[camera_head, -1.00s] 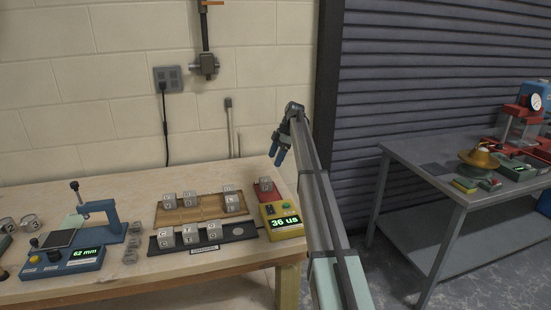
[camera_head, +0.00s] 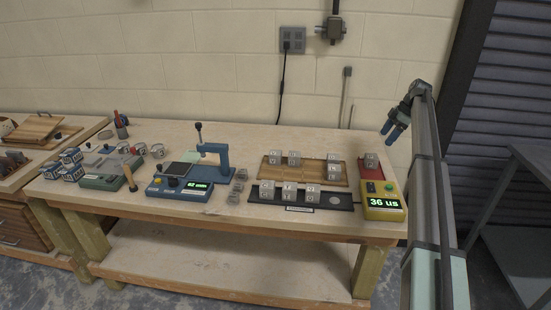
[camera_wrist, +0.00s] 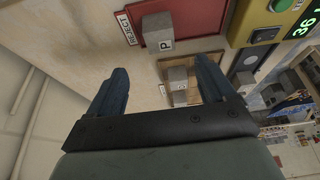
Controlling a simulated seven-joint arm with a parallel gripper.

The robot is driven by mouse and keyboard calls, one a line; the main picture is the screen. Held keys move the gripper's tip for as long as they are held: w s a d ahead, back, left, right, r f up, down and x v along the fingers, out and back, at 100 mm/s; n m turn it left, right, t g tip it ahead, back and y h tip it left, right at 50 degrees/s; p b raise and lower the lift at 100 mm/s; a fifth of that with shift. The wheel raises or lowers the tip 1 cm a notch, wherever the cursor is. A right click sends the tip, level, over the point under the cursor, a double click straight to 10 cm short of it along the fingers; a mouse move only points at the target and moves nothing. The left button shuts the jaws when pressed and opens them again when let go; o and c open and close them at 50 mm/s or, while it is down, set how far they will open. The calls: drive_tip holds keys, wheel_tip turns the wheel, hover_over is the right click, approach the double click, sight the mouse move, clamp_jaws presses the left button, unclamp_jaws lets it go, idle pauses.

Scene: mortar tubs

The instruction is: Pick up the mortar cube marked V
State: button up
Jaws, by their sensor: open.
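Several grey mortar cubes stand on a wooden board (camera_head: 312,180) and on a black tray (camera_head: 326,204) on the bench. Their letters are too small in the head view to tell which is V. One cube (camera_head: 371,160) is on a red mat (camera_head: 368,176); the wrist view shows this cube (camera_wrist: 157,30) marked P, beside a REJECT label. Another cube (camera_wrist: 178,78) shows between my fingers in the wrist view, its mark unreadable. My gripper (camera_head: 392,132) is open and empty, above the bench's right end; its fingers (camera_wrist: 160,66) frame the wrist view.
A yellow device (camera_head: 382,203) reading 36 us stands right of the tray. A blue gauge (camera_head: 180,191) with an upright arm is to the left, with small grey pieces beside it. The wall is behind; a grey table (camera_head: 515,225) is at right.

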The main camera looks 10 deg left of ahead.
idle(0.5)
approach(276, 152)
drive_tip(key=x, duration=0.5)
drive_tip(key=shift+w+a+f, duration=0.1)
drive_tip(key=shift+w+f, duration=0.05)
drive_tip(key=shift+s+x, duration=0.15)
drive_tip(key=shift+x, duration=1.2)
drive_tip(key=shift+s+x, duration=0.15)
drive_tip(key=shift+x, duration=1.2)
drive_tip(key=shift+c, duration=0.4)
drive_tip(key=c, duration=1.2)
